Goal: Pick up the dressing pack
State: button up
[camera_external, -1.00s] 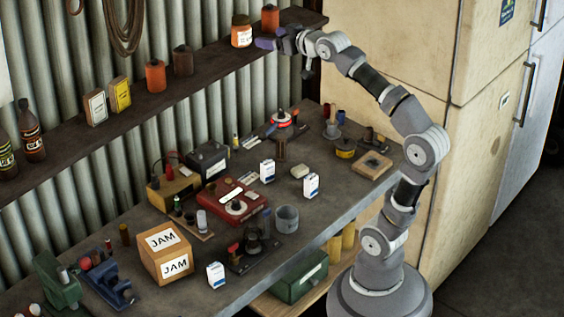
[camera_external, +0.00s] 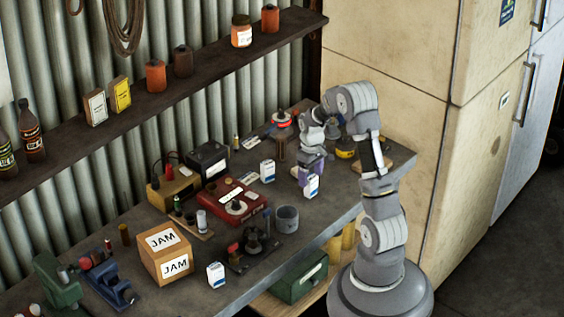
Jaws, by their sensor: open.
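Three small white packs with blue markings stand upright on the bench: one (camera_external: 312,187) by my gripper, one (camera_external: 267,171) to its left, and one (camera_external: 216,275) near the front edge. They look alike, and no label is readable to say which is the dressing pack. My gripper (camera_external: 311,172) points down with its purple fingers open, low over the bench at the nearest white pack. The fingers appear just behind or around its top; contact cannot be told. A small beige block there is now mostly hidden behind the gripper.
A red device (camera_external: 234,200), a grey tin (camera_external: 287,219) and a black stand (camera_external: 254,247) crowd the bench left of the gripper. A jam box (camera_external: 165,252) is further left. A yellow-black tin (camera_external: 345,151) is behind my arm. A shelf (camera_external: 200,68) runs above.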

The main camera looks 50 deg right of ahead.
aim_at(311, 177)
jog(key=f, duration=0.2)
jog(key=f+b, duration=0.1)
jog(key=f, duration=0.1)
jog(key=f+b, duration=0.1)
jog(key=shift+d+f, duration=0.3)
jog(key=shift+f, duration=0.1)
jog(key=shift+r, duration=0.1)
jog(key=c, duration=1)
jog(key=shift+w+r, duration=0.1)
jog(key=shift+r, duration=0.05)
jog(key=shift+r, duration=0.25)
notch_tip(311, 177, up, 3)
jog(key=shift+r+p, duration=0.2)
jog(key=shift+p, duration=0.75)
jog(key=s+a, duration=0.2)
jog(key=s, duration=0.3)
jog(key=s+a+p, duration=0.1)
jog(key=s+a, duration=0.1)
jog(key=s, duration=0.3)
jog(key=s+a+p, duration=0.1)
jog(key=s+a, duration=0.1)
jog(key=s, duration=0.3)
jog(key=shift+r, duration=0.4)
